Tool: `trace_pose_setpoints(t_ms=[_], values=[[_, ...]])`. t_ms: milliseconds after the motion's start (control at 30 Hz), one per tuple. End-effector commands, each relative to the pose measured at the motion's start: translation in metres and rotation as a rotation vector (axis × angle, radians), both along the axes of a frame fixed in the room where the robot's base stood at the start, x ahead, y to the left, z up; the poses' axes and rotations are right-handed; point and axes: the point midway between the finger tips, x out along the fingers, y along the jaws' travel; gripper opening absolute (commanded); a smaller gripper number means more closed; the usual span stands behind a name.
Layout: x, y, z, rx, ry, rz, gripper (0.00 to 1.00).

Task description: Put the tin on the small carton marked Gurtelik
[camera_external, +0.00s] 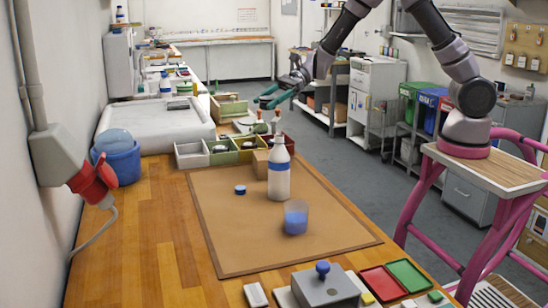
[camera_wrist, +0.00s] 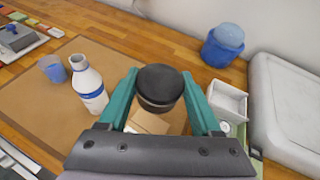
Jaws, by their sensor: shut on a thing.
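My gripper (camera_wrist: 162,98) is shut on a round, dark tin (camera_wrist: 160,84), which sits between its teal fingers in the wrist view. In the external view my gripper (camera_external: 275,97) is high above the far end of the bench, and the tin is hard to make out there. A small brown carton (camera_external: 262,162) stands on the far part of the brown mat, partly hidden behind a bottle. In the wrist view the carton (camera_wrist: 150,123) shows below the tin, apart from it and partly covered by it. Its marking cannot be read.
A white bottle with a blue band (camera_external: 279,180) stands close by the carton, with a blue cup (camera_external: 296,217) nearer the front. A blue cap (camera_external: 240,190) lies on the mat (camera_external: 230,235). Small bins, including a white one (camera_external: 191,155), line its far edge. The mat's left half is mostly clear.

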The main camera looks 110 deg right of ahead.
Motion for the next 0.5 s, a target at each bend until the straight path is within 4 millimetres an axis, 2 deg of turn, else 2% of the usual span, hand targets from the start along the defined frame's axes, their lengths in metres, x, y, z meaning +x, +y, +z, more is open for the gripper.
trace_pose_setpoints(t_ms=[33, 367, 500], values=[[0.000, 0.004, -0.013, 0.006, 0.006, 0.005, 0.10], [0.000, 0.004, -0.057, 0.005, 0.005, 0.007, 0.10], [-0.001, 0.004, -0.085, 0.005, 0.007, 0.006, 0.10]])
